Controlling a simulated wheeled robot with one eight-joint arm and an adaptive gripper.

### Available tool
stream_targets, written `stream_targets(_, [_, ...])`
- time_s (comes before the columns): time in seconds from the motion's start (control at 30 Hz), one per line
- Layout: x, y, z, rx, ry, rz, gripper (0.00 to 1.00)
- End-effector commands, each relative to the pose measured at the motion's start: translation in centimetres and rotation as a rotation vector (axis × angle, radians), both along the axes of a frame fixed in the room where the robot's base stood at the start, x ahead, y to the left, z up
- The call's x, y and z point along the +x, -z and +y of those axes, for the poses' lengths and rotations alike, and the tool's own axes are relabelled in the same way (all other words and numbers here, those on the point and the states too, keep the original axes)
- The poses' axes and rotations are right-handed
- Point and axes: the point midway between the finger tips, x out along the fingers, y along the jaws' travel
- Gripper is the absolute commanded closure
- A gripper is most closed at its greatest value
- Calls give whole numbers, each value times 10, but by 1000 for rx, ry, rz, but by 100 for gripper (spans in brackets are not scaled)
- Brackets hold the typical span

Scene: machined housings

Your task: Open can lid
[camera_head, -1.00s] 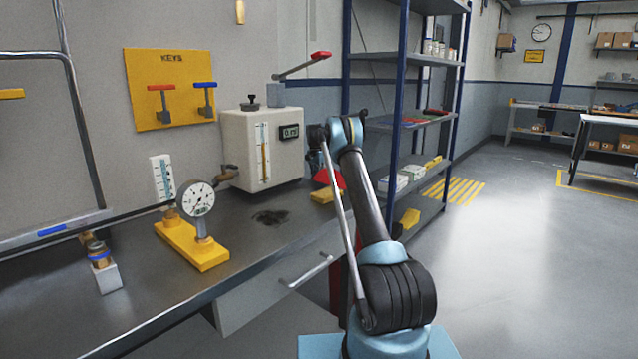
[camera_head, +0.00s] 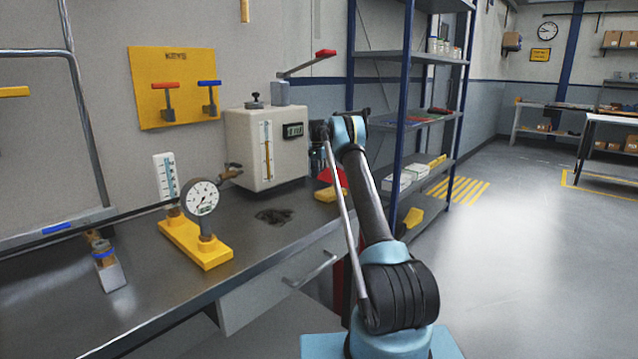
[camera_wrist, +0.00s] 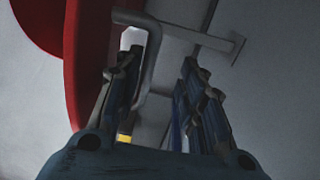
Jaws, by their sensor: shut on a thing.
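A red rounded body with a red disc-like edge (camera_wrist: 88,60) fills the left of the wrist view; it looks like the can and its lid, though I cannot tell how far the lid is open. A grey bent bar (camera_wrist: 150,55) stands beside the red edge and passes between my fingers. My gripper (camera_wrist: 160,80) is shut on this bar. In the head view a red piece (camera_head: 326,175) shows behind my arm, by the bench's far end. My gripper is mostly hidden there.
The bench (camera_head: 150,290) carries a yellow gauge stand (camera_head: 195,243), a beige box (camera_head: 262,150) and a small blue-banded fitting (camera_head: 105,262). A blue-post shelf (camera_head: 400,120) stands right behind my arm. The floor (camera_head: 530,270) at right is clear.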

Motion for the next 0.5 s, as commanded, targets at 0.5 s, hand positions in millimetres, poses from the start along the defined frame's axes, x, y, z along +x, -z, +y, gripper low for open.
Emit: stream_targets(0.5, [5,-84,6,2,-2,0,69])
